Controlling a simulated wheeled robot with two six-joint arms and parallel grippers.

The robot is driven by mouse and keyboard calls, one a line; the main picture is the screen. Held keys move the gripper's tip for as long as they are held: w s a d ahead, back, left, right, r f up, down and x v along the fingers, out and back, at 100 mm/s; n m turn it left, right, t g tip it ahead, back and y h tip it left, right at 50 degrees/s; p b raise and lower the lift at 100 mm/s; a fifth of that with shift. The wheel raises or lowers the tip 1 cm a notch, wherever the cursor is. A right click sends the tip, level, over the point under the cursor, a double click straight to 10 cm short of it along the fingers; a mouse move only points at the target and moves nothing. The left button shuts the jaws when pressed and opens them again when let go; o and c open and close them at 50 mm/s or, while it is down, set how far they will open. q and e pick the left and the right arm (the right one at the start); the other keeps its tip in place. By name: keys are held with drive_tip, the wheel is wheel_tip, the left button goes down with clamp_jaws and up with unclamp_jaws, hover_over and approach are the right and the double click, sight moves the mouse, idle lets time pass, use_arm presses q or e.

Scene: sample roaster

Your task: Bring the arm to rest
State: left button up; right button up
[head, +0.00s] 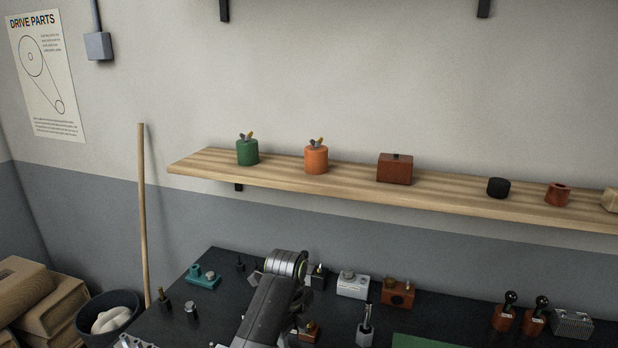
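One of my arms (268,307) rises from the bottom edge over the dark workbench (225,323). Its ringed silver joint is at the top of the visible part, and the arm bends down behind it. I cannot tell from this view which of my two arms it is. No gripper fingers show, and the arm hides part of the bench behind it.
The bench holds a teal fixture (203,277), a white block (353,284), an orange-brown block (397,292), a small metal tool (365,325), two brown holders with black knobs (504,316) and a green mat (425,342). A wooden shelf (275,178) with several small items hangs above.

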use_arm(q)
drive_tip(key=s+a+f+n+t, duration=0.2)
drive_tip(key=s+a+f+n, duration=1)
drive_tip(key=s+a+n, duration=0.4)
drive_tip(key=s+a+r+n+y, duration=0.1)
drive_tip(key=s+a+r+n, duration=0.2)
drive_tip(key=s, duration=0.5)
drive_tip(key=s+a+n+t+y, duration=0.1)
drive_tip(key=s+a+n, duration=0.25)
drive_tip(key=s, duration=0.35)
drive_tip(key=s+a+r+n, duration=0.2)
drive_tip(key=s+a+n, duration=0.15)
drive_tip(key=s, duration=0.45)
wheel_tip(320, 180, down, 29)
drive_tip(key=a+b, duration=0.2)
drive_tip(key=b, duration=0.2)
drive_tip(key=s+f+g+b, duration=0.1)
drive_tip(key=s+f, duration=0.6)
drive_tip(key=f, duration=0.2)
drive_tip(key=s+d+f+g+b, duration=0.1)
drive_tip(key=s+f+b, duration=0.1)
drive_tip(key=s+f, duration=0.6)
wheel_tip(320, 180, down, 2)
drive_tip(key=shift+f+b, duration=0.25)
drive_tip(key=shift+b, duration=0.05)
use_arm(e)
wheel_tip(320, 180, down, 8)
drive_tip(key=shift+s+r, duration=0.2)
